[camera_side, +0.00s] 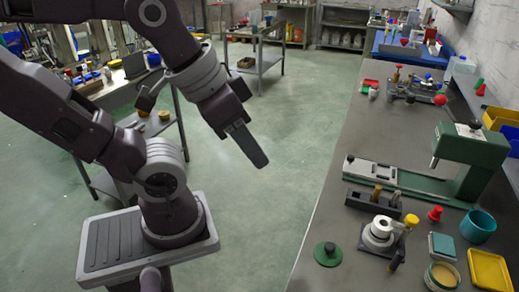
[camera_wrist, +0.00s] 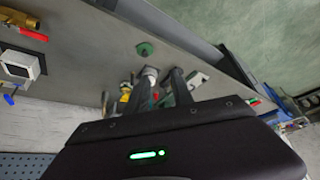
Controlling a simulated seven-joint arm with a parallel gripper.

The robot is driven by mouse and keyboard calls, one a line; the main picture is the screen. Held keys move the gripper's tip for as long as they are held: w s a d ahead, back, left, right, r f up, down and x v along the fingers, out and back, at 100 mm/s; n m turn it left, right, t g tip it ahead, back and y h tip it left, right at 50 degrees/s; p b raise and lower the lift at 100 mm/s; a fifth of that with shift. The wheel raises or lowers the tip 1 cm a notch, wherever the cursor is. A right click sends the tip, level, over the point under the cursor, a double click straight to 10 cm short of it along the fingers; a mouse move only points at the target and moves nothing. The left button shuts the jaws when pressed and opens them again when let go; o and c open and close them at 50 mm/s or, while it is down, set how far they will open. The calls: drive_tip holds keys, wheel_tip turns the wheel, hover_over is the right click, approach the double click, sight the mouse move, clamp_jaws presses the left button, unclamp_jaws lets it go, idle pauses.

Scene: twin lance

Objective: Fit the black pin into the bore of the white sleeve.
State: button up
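A white, ring-topped cylinder (camera_side: 382,225), which looks like the white sleeve, stands upright in a dark fixture on the bench. I cannot pick out the black pin for certain; a small dark upright piece (camera_side: 329,247) stands on a round green base (camera_side: 327,258) left of the sleeve. The green base also shows in the wrist view (camera_wrist: 145,49). My gripper (camera_side: 259,160) hangs over the floor left of the bench, well apart from both. In the wrist view its two dark fingers (camera_wrist: 162,74) stand apart with nothing seen between them; they partly hide the bench things behind.
A green press (camera_side: 470,160) stands behind the sleeve, with a dark rack (camera_side: 373,202) in front of it. A yellow-topped part (camera_side: 410,222) stands close right of the sleeve. A teal cup (camera_side: 478,226) and yellow tray (camera_side: 490,270) are farther right. The bench's left strip is clear.

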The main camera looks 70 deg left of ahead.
drive_tip(key=shift+s+f, duration=0.1)
drive_tip(key=m+g, duration=0.6)
drive_tip(key=m, duration=1)
hover_over(396, 262)
drive_tip(key=f, duration=1.5)
drive_tip(key=shift+w+a, duration=0.25)
wheel_tip(396, 262, down, 12)
drive_tip(key=shift+w+f, duration=0.15)
clamp_jaws()
